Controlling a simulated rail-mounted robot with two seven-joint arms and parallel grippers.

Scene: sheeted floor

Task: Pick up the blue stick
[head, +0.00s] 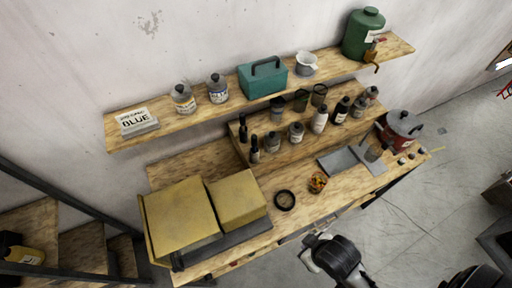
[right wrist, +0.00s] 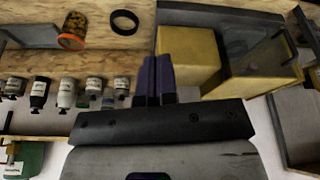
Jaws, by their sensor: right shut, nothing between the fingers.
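I cannot make out a blue stick in either view. A small pale box (head: 138,122) with the word "BLUE" on it sits at the left end of the upper shelf. In the right wrist view, my right gripper (right wrist: 157,62) is shut, with its two dark purplish fingers together and nothing between them. The fingers overlap the edge of a yellow box (right wrist: 188,62) in that picture; I cannot tell whether they touch it. No left gripper shows in either view.
The wooden workbench (head: 300,222) carries yellow boxes (head: 180,215), a black ring (head: 285,200), a jar (head: 318,182), a grey tray (head: 338,160) and a red pot (head: 400,128). Bottles crowd the riser. The upper shelf (head: 185,123) holds a teal case (head: 263,78) and a green canister (head: 362,35).

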